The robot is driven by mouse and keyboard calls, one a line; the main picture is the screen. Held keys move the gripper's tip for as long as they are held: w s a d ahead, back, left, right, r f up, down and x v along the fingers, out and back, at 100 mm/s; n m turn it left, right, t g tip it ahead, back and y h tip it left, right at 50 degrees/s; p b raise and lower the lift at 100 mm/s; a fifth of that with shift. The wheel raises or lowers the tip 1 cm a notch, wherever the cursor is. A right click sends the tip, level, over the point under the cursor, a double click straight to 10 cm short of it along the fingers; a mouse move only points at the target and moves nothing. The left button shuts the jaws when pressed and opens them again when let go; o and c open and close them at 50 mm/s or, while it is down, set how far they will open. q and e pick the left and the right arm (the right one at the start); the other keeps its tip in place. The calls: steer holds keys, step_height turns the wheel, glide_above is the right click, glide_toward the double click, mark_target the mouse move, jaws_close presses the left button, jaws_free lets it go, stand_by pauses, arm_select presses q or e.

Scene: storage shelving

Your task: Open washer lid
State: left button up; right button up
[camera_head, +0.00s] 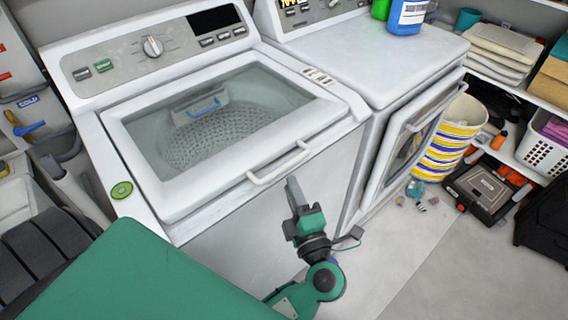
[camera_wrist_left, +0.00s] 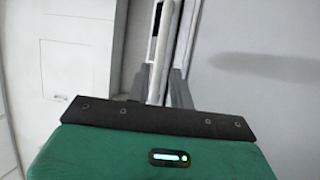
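The white washer (camera_head: 240,215) stands left of centre in the head view. Its lid (camera_head: 225,118) is down, and the drum shows through its glass. A white handle (camera_head: 280,165) sits on the lid's front edge. My left gripper (camera_head: 292,188) is just in front of and below the handle. In the left wrist view its two fingers (camera_wrist_left: 158,88) are apart, with a white bar-like edge (camera_wrist_left: 160,45), likely the handle or lid rim, lying between them. Contact cannot be told. My right gripper is in neither view.
A second white machine (camera_head: 375,55) stands right of the washer, with bottles (camera_head: 407,14) on top. A striped basket (camera_head: 452,135), a black case (camera_head: 482,190) and shelves with a white laundry basket (camera_head: 545,140) are at the right. The floor (camera_head: 420,265) at front right is clear.

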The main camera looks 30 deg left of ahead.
mark_target(284, 165)
arm_select(q)
steer(key=x, duration=0.6)
steer(key=shift+w+a+p, duration=0.15)
steer(key=shift+p, duration=0.25)
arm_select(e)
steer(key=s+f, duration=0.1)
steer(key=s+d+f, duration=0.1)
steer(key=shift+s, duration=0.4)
arm_select(q)
jaws_close()
